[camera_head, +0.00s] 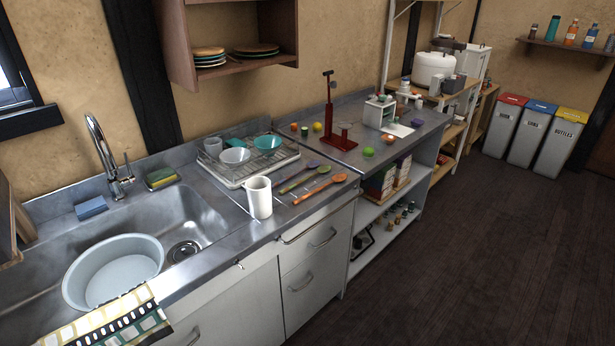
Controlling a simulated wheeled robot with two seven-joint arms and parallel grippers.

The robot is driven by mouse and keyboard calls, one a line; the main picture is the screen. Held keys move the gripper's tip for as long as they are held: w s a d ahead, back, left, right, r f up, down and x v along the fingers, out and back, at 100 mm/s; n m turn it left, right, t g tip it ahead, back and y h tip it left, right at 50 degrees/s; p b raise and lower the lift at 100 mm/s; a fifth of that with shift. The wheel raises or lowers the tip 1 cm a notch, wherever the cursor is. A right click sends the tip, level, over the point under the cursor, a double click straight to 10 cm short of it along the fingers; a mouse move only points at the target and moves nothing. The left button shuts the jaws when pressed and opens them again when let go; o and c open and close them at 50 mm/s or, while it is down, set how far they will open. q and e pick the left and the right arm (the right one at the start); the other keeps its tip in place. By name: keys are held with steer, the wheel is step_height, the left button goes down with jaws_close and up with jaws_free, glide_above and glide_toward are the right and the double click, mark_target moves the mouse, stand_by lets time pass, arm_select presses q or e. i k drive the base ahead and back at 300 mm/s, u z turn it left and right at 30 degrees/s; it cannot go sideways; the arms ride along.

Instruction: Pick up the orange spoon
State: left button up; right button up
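The orange spoon (318,189) lies on the metal counter right of the sink, with its bowl toward the right, close to the counter's front edge. A white mug or pitcher (259,198) stands upright to the left of the spoon handles. Neither of my grippers is in view.
A dish rack (243,172) with bowls stands behind the spoons. A red press-like stand (329,118) and small colored items are further right. The sink (183,217) holds a large basin (112,272). A wall shelf (240,66) overhangs the counter. The floor at right is clear.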

mark_target(338, 178)
steer(key=z, duration=0.35)
steer(key=i, duration=1.1)
steer(key=z, duration=0.4)
